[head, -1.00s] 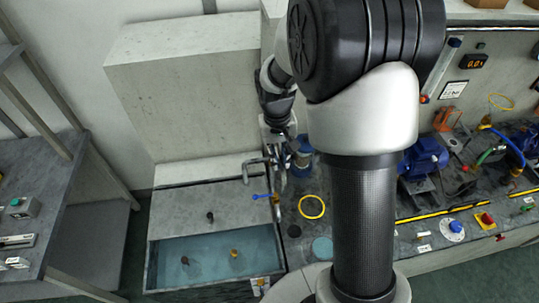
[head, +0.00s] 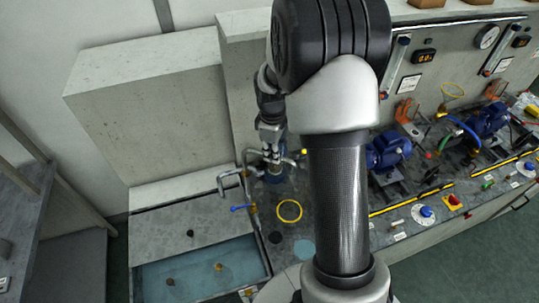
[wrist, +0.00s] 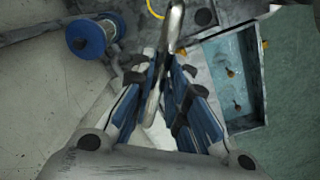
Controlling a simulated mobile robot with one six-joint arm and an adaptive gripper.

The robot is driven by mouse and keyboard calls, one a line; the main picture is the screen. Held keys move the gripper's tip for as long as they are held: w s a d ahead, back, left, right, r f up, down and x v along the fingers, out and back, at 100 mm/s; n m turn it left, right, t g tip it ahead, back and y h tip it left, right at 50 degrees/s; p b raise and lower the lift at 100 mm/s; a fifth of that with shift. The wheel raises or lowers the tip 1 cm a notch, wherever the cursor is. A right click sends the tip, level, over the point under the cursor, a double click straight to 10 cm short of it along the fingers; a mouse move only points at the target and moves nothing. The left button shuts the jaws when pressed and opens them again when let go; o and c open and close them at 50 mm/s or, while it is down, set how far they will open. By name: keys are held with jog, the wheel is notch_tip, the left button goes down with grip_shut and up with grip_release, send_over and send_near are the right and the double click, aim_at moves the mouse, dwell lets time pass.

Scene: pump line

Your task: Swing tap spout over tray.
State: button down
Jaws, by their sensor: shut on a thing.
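The tap spout (head: 229,176) is a bent grey metal pipe at the back right of the tray, with its free end over the grey slab. In the wrist view, a metal pipe (wrist: 163,60) runs between my fingers; it looks like part of the tap. My gripper (head: 277,157) is shut on it, and the gripper also shows in the wrist view (wrist: 164,75). The fingers hide part of the pipe. The tray (head: 137,286) is a water-filled basin at the front left; it also shows in the wrist view (wrist: 224,62).
A blue-handled valve (head: 239,208) stands beside the tray. A blue cylinder (wrist: 88,38) stands close to my gripper. A yellow ring (head: 289,210) lies on the bench. Blue pumps (head: 388,149) stand to the right. A concrete block (head: 150,110) rises behind the tray.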

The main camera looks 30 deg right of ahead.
jog(key=shift+w+d+n, duration=0.55)
jog(key=shift+n, duration=0.35)
jog(key=c, duration=1.6)
grip_release()
jog(key=shift+o, duration=0.2)
notch_tip(320, 180, up, 12)
jog(key=shift+s+a, duration=0.25)
jog(key=shift+s, duration=0.05)
